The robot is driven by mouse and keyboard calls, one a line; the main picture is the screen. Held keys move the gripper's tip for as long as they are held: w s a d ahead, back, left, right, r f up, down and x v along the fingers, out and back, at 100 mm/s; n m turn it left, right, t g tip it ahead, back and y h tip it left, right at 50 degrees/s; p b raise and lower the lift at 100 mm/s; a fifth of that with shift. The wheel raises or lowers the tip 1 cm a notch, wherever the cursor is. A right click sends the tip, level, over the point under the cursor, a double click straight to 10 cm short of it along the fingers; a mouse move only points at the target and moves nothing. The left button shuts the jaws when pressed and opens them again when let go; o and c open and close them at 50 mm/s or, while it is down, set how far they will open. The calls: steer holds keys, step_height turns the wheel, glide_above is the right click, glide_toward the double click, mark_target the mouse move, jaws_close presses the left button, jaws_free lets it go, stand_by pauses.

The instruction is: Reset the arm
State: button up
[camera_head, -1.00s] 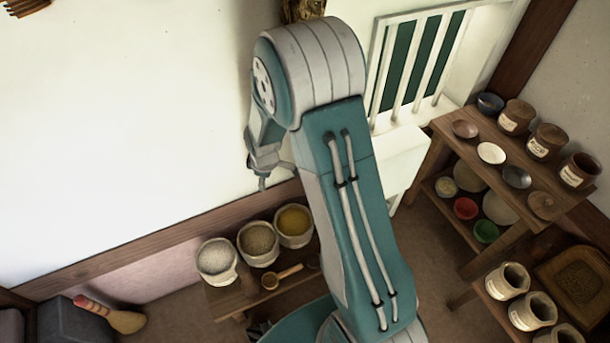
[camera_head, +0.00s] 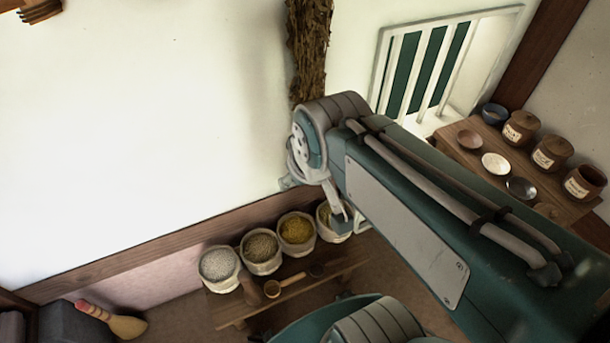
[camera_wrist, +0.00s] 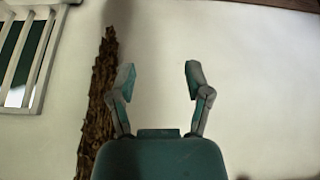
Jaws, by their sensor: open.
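My gripper (camera_wrist: 158,74) shows in the wrist view with its two fingers spread apart and nothing between them. A pale wall (camera_wrist: 250,70) fills most of that view behind it. A brown dried hanging bundle (camera_wrist: 98,105) is just left of the fingers in the picture. In the head view my arm is folded, with its upper link across the right half. The outer arm parts hang near the wall above the sacks, and the fingers cannot be made out clearly there.
A low bench (camera_head: 236,313) holds several sacks of grain, including a yellow one (camera_head: 297,229), and a wooden scoop (camera_head: 285,287). A shelf (camera_head: 463,157) with jars and bowls stands right, partly hidden by my arm. A barred window (camera_head: 426,68) is behind.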

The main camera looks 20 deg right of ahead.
steer(key=s, duration=0.1)
steer(key=s+r+m, duration=0.1)
steer(key=s, duration=0.1)
steer(key=shift+s, duration=0.2)
